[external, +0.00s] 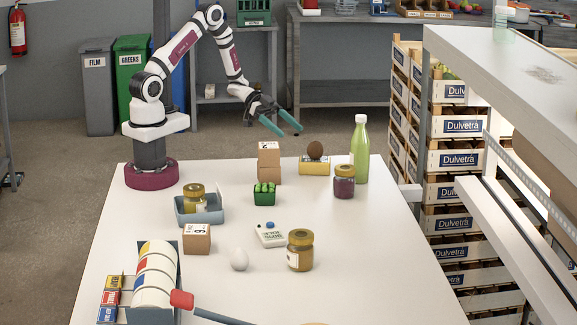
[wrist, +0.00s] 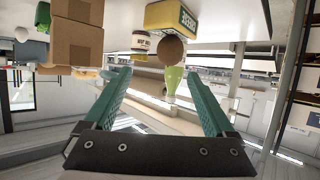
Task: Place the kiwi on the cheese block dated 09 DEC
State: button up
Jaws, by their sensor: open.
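The brown, egg-shaped kiwi (external: 315,150) rests on top of the yellow cheese block (external: 314,169) at the back of the white table. In the wrist view, which is upside down, the kiwi (wrist: 171,49) touches the cheese block (wrist: 168,16). The block's front label is partly cut off there, and I cannot read its full date. My gripper (external: 286,131) is open and empty, above and left of the kiwi in the external view. In the wrist view my gripper (wrist: 165,76) has its teal fingers spread wide, apart from the kiwi.
Stacked cardboard boxes (external: 269,163) stand left of the cheese block. A green bottle (external: 360,150) and a purple jar (external: 344,184) stand right of it. A small green crate (external: 264,195), a white egg (external: 239,259) and an amber jar (external: 300,252) are nearer.

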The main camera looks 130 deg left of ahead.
jog(key=w+d+r+m+g+h, duration=0.1)
jog(key=w+d+r+h, duration=0.1)
jog(key=d, duration=0.3)
jog(key=w+d+r+m+g+h, duration=0.1)
jog(key=w+d+r+h, duration=0.1)
jog(key=d, duration=0.3)
jog(key=w+d+r+m+g+h, duration=0.1)
jog(key=w+d+r+g+h, duration=0.1)
jog(key=d, duration=0.3)
jog(key=shift+d+r, duration=0.2)
jog(key=shift+d, duration=0.05)
jog(key=s+d+r+m+g+h, duration=0.1)
jog(key=s+d+r+m+g, duration=0.15)
jog(key=d+g, duration=0.65)
jog(key=s+d+r+y, duration=0.2)
jog(key=s+d+y, duration=0.1)
jog(key=s, duration=0.4)
jog(key=s+d+r+y, duration=0.1)
jog(key=s+d+y, duration=0.3)
jog(key=s+y, duration=0.2)
jog(key=shift+s+r+g+y, duration=0.3)
jog(key=shift+s+r, duration=0.05)
